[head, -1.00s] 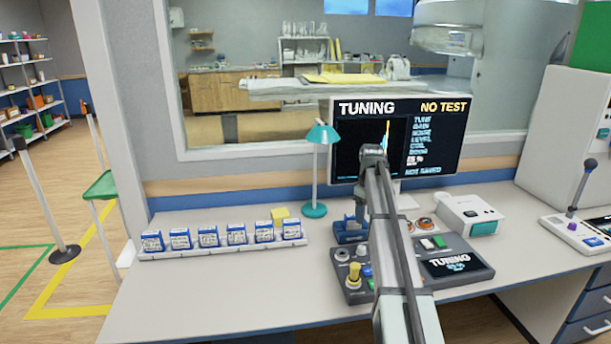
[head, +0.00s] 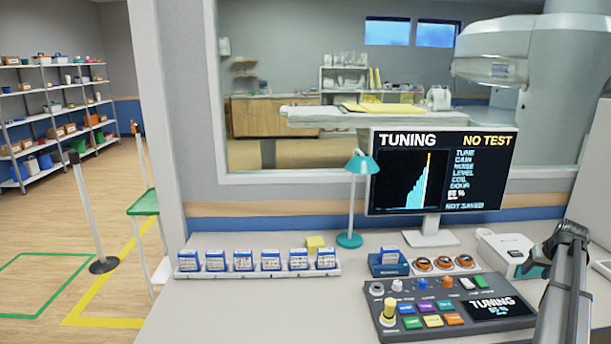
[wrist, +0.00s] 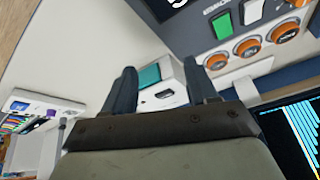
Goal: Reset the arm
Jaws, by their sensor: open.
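My gripper (head: 560,262) is over the right part of the desk in the head view, beside the control console (head: 450,306). In the wrist view its two dark fingers (wrist: 160,92) stand apart with nothing between them that they hold. A white box with a teal panel (wrist: 158,82) shows beyond the fingers; in the head view this white box (head: 503,250) is partly hidden behind my gripper.
A monitor (head: 440,170) reads TUNING and NO TEST. A rack of several blue-capped cartridges (head: 257,270) stands left, near a teal lamp (head: 349,240). A blue holder (head: 388,265) and orange knobs (head: 443,263) sit behind the console. The desk's front left is bare.

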